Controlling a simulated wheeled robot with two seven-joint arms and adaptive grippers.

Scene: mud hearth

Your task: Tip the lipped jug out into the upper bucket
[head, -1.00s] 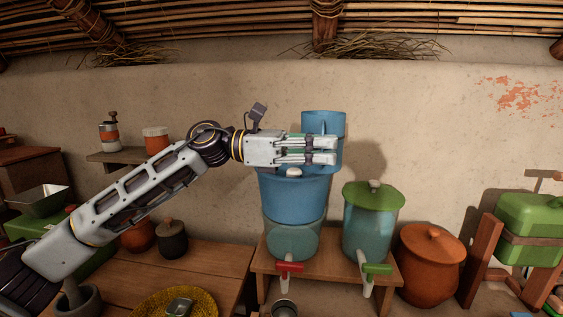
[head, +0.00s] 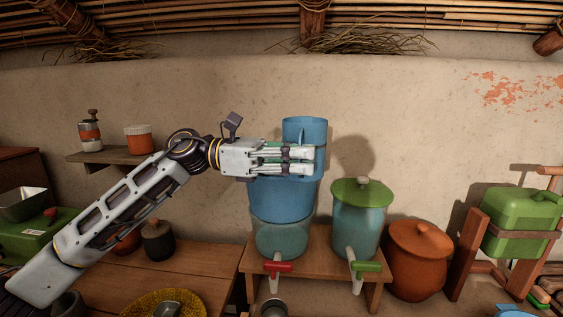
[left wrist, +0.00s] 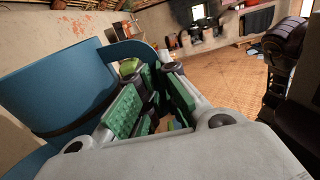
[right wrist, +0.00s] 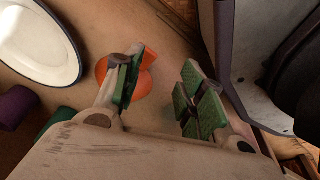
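The lipped jug (head: 306,131) is tall and blue and stands about upright above the upper bucket in the head view. My left gripper (head: 300,160) reaches in from the left and is shut on its handle side, covering its lower part. In the left wrist view, the jug (left wrist: 65,80) fills the left side beside the green finger pads. The upper bucket (head: 281,198) is blue and sits on a clear lower vessel (head: 283,238) with a red tap. Its mouth is hidden behind my gripper. My right gripper (right wrist: 160,95) is open and empty, outside the head view.
A green-lidded dispenser (head: 357,220) stands close right of the bucket on the same wooden stand (head: 325,262). A clay pot (head: 418,262) and green canister (head: 521,222) are further right. An orange object (right wrist: 137,82) and white plate (right wrist: 38,40) lie below my right gripper.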

